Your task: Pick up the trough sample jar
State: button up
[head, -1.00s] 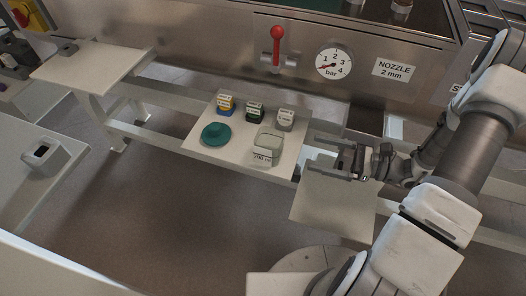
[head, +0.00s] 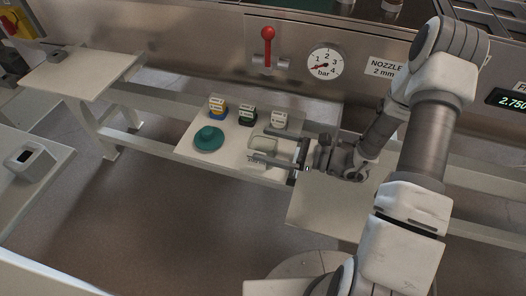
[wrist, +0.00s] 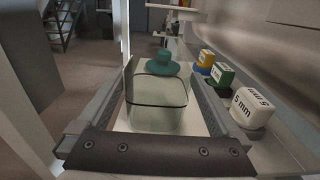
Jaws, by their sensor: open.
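The sample jar (head: 263,146) is a pale greenish, squarish jar with a printed label on its front, standing upright on a white shelf board (head: 190,152). In the wrist view the jar (wrist: 157,108) sits between the two fingers, with its dark rim line showing. My gripper (head: 258,144) is open and level, coming in from the right, with one finger on the far side of the jar and one on the near side. The fingers partly hide the jar in the head view. In the wrist view my gripper (wrist: 160,92) shows no clear contact with the jar.
A teal lid-like piece (head: 208,138) lies left of the jar. Blue-yellow (head: 217,106), green (head: 247,115) and grey-white (head: 279,120) labelled blocks stand behind. The steel panel with a red lever (head: 268,46) and gauge (head: 324,55) rises beyond.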

aim_at(251, 142)
jog(key=x, duration=0.4)
jog(key=shift+a+f+b, duration=0.1)
jog(key=shift+a+b, duration=0.25)
jog(key=c, duration=1.1)
